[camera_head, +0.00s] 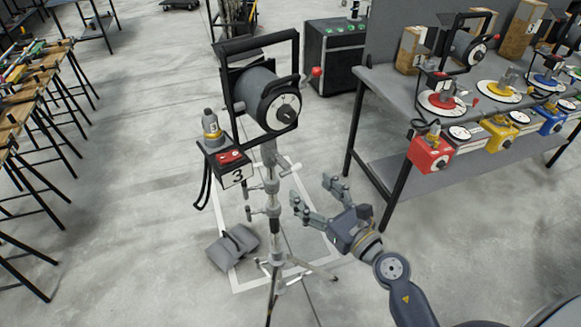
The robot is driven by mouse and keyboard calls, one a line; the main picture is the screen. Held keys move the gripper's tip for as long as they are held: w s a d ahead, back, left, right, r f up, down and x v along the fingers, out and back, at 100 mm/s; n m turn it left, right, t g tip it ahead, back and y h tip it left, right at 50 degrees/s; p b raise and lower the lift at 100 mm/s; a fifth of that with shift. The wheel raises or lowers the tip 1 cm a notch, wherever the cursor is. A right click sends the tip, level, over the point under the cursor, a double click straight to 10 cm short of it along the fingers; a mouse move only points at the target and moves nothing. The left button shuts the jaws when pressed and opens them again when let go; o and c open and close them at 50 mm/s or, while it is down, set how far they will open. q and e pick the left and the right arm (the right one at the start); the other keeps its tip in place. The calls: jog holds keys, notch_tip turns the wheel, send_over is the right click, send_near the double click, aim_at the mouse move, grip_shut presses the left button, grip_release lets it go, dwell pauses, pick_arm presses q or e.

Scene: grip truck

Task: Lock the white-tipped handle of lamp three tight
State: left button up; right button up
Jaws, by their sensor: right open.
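A short handle with a pale, whitish tip (296,168) sticks out to the right of the stand below the lamp head. Its exact turn is too small to tell. A red knob (316,72) shows at the lamp's right side. My right gripper (314,193) is open and empty, just right of the stand and a little below the pale-tipped handle, apart from it. My left gripper is not in view.
More clamps on the stand (273,211) stick out lower down. A grey sandbag (233,247) lies at its foot. A grey workbench (385,90) with lamps and coloured boxes stands right. Wooden-topped tables line the left.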

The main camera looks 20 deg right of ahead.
aim_at(292, 171)
jog(key=p+x, duration=0.1)
jog(key=x, duration=0.7)
jog(key=shift+w+p, duration=0.15)
jog(key=shift+p, duration=0.2)
jog(key=shift+w+a, duration=0.15)
jog(key=shift+w, duration=0.35)
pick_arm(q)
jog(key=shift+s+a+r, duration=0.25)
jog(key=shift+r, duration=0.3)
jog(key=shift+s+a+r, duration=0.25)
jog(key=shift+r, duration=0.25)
pick_arm(e)
jog(key=c, duration=1.1)
